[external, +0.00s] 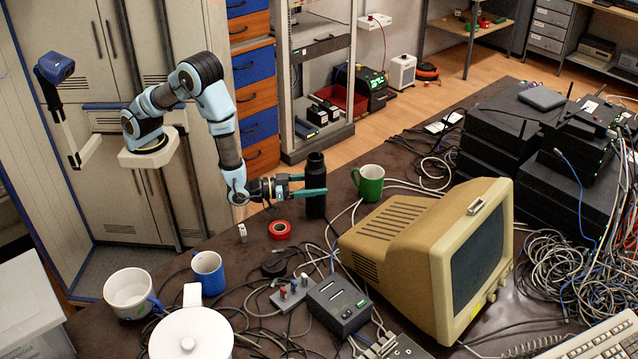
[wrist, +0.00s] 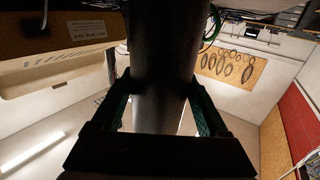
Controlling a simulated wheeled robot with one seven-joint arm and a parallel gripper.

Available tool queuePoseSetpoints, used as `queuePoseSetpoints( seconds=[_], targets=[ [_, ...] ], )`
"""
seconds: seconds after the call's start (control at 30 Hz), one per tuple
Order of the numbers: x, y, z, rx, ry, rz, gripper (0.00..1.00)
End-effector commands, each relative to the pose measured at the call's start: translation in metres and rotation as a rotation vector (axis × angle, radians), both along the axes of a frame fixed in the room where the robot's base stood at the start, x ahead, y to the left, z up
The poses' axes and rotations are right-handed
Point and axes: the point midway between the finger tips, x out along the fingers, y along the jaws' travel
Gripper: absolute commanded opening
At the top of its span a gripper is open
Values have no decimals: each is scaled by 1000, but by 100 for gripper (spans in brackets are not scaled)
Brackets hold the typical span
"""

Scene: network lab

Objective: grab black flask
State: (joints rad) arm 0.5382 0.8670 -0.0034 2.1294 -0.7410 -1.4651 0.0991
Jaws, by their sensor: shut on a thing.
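The black flask (external: 315,172) stands upright on the dark table in the external view, left of the green mug. My gripper (external: 312,186) comes in from the left, with its green fingers on both sides of the flask at mid-height. It is shut on the flask. In the wrist view the dark flask (wrist: 162,75) fills the middle, between the two green fingers (wrist: 160,108).
A green mug (external: 369,182) stands close right of the flask. A red tape roll (external: 280,230) lies in front, with cables around. A beige monitor (external: 430,255) stands at front right. A blue mug (external: 209,272) and white mug (external: 131,293) are at front left.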

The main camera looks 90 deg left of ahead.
Motion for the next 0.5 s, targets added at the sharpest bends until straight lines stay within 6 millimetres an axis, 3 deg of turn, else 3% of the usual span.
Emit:
queuePoseSetpoints(
  seconds=[0.03, 0.23, 0.5],
  targets=[
    [0, 0, 0, 0, 0, 0, 24],
    [0, 0, 0, 0, 0, -1, 1],
    [0, 0, 2, 0, -3, 0, 0]
  ],
)
